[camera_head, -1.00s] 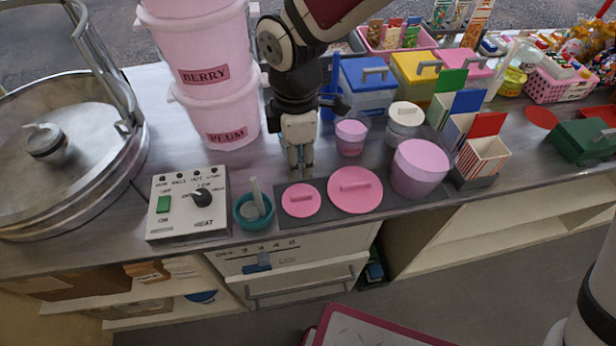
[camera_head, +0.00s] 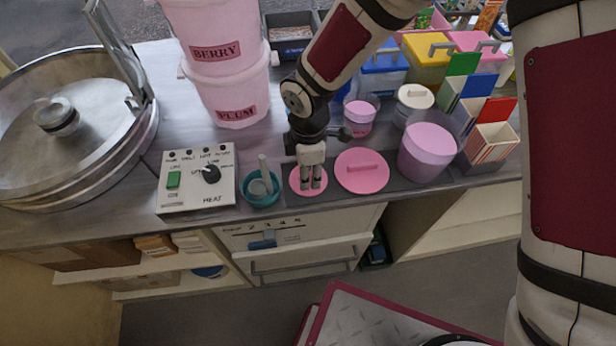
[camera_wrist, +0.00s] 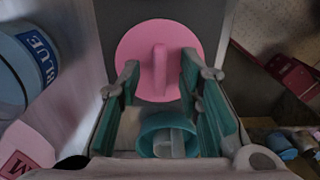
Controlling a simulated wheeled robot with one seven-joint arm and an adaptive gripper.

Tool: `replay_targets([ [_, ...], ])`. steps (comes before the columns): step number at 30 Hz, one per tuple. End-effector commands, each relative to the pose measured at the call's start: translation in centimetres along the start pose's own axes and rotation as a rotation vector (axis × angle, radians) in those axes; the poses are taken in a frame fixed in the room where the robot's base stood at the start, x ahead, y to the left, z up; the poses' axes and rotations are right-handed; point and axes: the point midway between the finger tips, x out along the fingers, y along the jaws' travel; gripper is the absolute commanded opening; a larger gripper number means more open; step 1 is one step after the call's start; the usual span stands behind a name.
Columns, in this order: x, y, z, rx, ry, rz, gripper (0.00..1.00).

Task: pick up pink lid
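Two round pink lids with bar handles lie on a dark mat at the counter's front. The smaller pink lid (camera_head: 296,181) is on the left, and the larger pink lid (camera_head: 362,182) is to its right. My gripper (camera_head: 312,186) points down over the smaller lid and partly hides it. In the wrist view a pink lid (camera_wrist: 135,50) shows its upright handle between the two teal-padded fingers of my gripper (camera_wrist: 160,70). The fingers are apart, with a gap on each side of the handle. Whether they touch the lid is unclear.
A teal bowl (camera_head: 261,196) with a pestle stands just left of the mat. A heat control box (camera_head: 190,197) is further left. Pink tubs (camera_head: 236,108) stand behind. A pink-filled cup (camera_head: 428,152) stands right of the larger lid.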

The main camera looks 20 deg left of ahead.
Motion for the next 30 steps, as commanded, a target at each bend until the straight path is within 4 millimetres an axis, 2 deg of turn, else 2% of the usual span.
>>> replay_targets([
  [6, 0.0, 0.0, 0.0, 0.0, 0.0, 0.0, 0.3],
  [10, 0.0, 0.0, 0.0, 0.0, 0.0, 0.001, 0.01],
  [23, -0.1, 0.1, 0.0, 0.001, 0.0, 0.001, 0.0],
  [30, -1.8, 0.1, 0.1, 0.0, 0.0, 0.004, 0.0],
])
